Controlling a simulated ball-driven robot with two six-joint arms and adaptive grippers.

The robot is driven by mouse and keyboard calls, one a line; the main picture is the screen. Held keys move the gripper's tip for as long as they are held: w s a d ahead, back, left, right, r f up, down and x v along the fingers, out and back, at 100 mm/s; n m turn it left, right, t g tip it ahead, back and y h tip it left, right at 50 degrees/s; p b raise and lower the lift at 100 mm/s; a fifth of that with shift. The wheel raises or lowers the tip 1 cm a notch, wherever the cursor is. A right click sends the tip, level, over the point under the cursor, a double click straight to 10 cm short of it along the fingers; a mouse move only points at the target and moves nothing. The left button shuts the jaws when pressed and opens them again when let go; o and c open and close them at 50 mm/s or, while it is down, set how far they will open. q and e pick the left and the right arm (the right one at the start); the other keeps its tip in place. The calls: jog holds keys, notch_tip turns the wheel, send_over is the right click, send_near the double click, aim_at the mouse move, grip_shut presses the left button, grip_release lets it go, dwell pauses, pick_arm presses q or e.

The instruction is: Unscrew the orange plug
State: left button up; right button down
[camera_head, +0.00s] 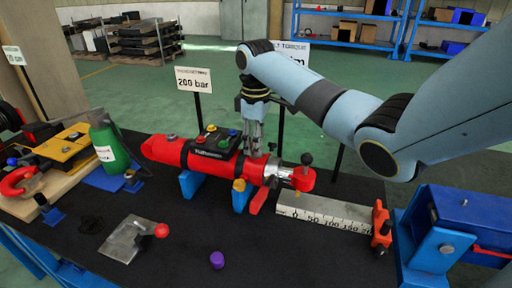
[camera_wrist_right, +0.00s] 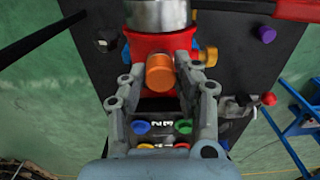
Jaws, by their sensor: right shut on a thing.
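The red cylinder (camera_head: 165,150) lies across blue supports (camera_head: 190,183) on the black table, with a black block of coloured knobs (camera_head: 212,142) on top. My right gripper (camera_head: 254,150) reaches down from above onto the cylinder, just right of that block. In the right wrist view, the orange plug (camera_wrist_right: 160,74) sits on the red body, between the two fingertips of my right gripper (camera_wrist_right: 160,66), which is shut on it. The gripper hides the plug in the head view. My left gripper is not in view.
A purple cap (camera_head: 217,260) and a grey plate with a red knob (camera_head: 130,238) lie at the front. A scale block (camera_head: 325,212) and blue fixture (camera_head: 440,240) stand right. A green bottle (camera_head: 108,145) stands left. A 200 bar sign (camera_head: 193,79) rises behind.

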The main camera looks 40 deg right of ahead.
jog(key=shift+r+p, duration=0.1)
jog(key=shift+p, duration=0.2)
dwell(0.4)
jog(key=n+p, duration=0.1)
jog(key=n, duration=0.2)
jog(key=shift+r+p, duration=0.2)
jog(key=shift+p, duration=0.1)
jog(key=shift+n, duration=0.6)
jog(key=shift+f+n, duration=0.2)
jog(key=shift+n, duration=0.3)
jog(key=shift+p, duration=0.3)
jog(key=n+p, duration=0.1)
jog(key=n, duration=0.1)
jog(key=shift+r+n, duration=0.2)
jog(key=shift+n, duration=0.2)
jog(key=shift+w+f+n, duration=0.1)
jog(key=shift+f+n, duration=0.05)
jog(key=shift+n, duration=1.05)
